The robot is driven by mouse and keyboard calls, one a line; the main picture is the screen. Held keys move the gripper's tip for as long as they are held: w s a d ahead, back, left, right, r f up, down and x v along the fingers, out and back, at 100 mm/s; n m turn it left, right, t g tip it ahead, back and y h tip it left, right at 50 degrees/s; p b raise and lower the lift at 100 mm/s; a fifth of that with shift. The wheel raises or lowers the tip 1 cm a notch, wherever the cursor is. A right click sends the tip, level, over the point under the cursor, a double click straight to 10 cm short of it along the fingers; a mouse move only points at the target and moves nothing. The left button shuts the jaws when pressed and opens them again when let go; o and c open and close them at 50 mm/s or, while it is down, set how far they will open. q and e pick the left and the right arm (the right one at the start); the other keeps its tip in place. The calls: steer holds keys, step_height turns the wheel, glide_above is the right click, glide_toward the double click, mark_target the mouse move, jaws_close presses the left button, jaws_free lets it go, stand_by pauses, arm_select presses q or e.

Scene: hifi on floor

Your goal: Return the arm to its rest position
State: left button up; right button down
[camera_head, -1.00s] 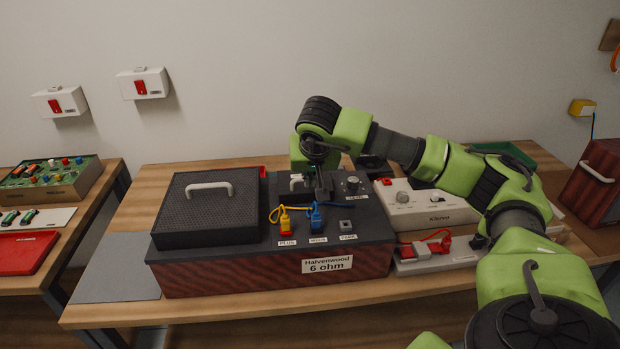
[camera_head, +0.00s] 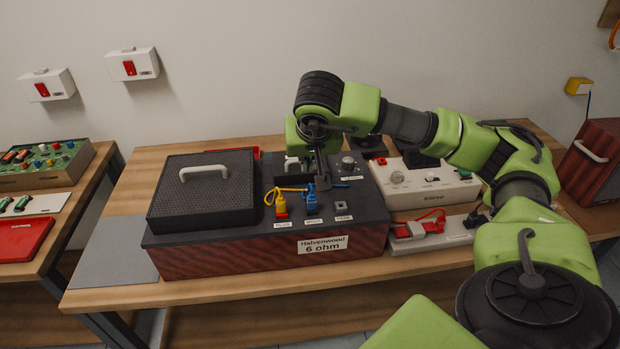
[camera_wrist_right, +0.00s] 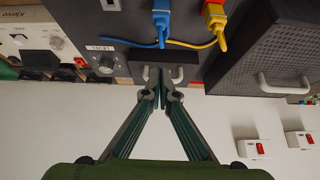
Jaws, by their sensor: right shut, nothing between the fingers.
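My right arm (camera_head: 450,135) is green and grey and reaches in from the lower right over the table. My right gripper (camera_head: 322,175) points down over the top of the speaker box labelled "Halvenwood 6 ohm" (camera_head: 215,263). In the wrist view the right gripper (camera_wrist_right: 158,90) has its fingertips together, with nothing between them, close to a small handle on the box top. A yellow plug (camera_head: 281,205) and a blue plug (camera_head: 311,200) stand upright on the box, apart from the fingers. My left gripper is not in view.
A white device (camera_head: 425,190) and a power strip with a red plug (camera_head: 430,227) lie right of the box. A second wooden box (camera_head: 590,170) stands far right. A side table with a red tray (camera_head: 22,240) is at left. Wall switches (camera_head: 132,65) hang behind.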

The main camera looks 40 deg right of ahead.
steer(key=shift+s+a+f+b, duration=0.2)
steer(key=shift+s+a, duration=0.35)
steer(key=shift+s, duration=0.3)
steer(key=shift+s+a+f+b, duration=0.15)
steer(key=shift+s+a, duration=0.4)
steer(key=shift+s, duration=0.3)
